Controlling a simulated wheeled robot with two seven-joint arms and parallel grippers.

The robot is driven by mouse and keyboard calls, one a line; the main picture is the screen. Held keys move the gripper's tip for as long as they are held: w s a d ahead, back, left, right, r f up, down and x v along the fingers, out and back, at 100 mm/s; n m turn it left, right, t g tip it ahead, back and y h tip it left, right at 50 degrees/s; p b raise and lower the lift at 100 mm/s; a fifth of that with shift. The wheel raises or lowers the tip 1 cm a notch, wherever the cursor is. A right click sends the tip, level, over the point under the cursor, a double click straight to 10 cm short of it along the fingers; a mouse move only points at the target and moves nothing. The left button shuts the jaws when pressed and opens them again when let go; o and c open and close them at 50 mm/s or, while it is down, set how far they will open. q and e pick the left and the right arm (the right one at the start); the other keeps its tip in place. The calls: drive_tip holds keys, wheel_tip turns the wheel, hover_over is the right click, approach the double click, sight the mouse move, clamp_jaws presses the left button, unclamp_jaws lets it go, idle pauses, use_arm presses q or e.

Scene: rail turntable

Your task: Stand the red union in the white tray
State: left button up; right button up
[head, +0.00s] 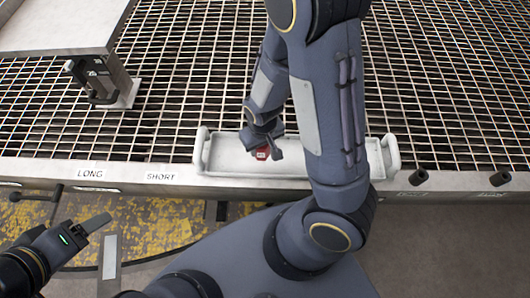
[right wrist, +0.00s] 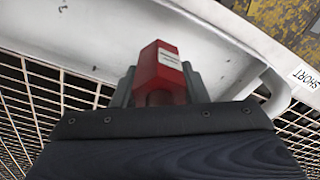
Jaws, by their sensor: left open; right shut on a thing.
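The red union (head: 262,154) is a small red hexagonal piece with a white label. My right gripper (head: 265,144) is shut on it, over the left part of the white tray (head: 330,158). In the right wrist view the union (right wrist: 160,66) sits between the grey fingers (right wrist: 158,95), with the tray (right wrist: 215,50) behind it. Its lower part is hidden, and I cannot tell whether it touches the tray floor. My left gripper (head: 92,232) is open and empty at the lower left, away from the tray.
The tray stands along the front edge of a metal grating (head: 440,90), with raised end handles. Labels SHORT (head: 160,177) and LONG (head: 90,174) mark the front ledge. My right arm hides part of the tray.

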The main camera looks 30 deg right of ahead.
drive_tip(key=d+f, duration=0.1)
drive_tip(key=w+f+b, duration=0.1)
drive_tip(key=shift+w+d+f, duration=0.1)
drive_tip(key=shift+d+f, duration=0.3)
drive_tip(key=shift+f+b, duration=0.7)
drive_tip(key=shift+f, duration=0.65)
drive_tip(key=shift+f, duration=0.2)
drive_tip(key=o, duration=1.2)
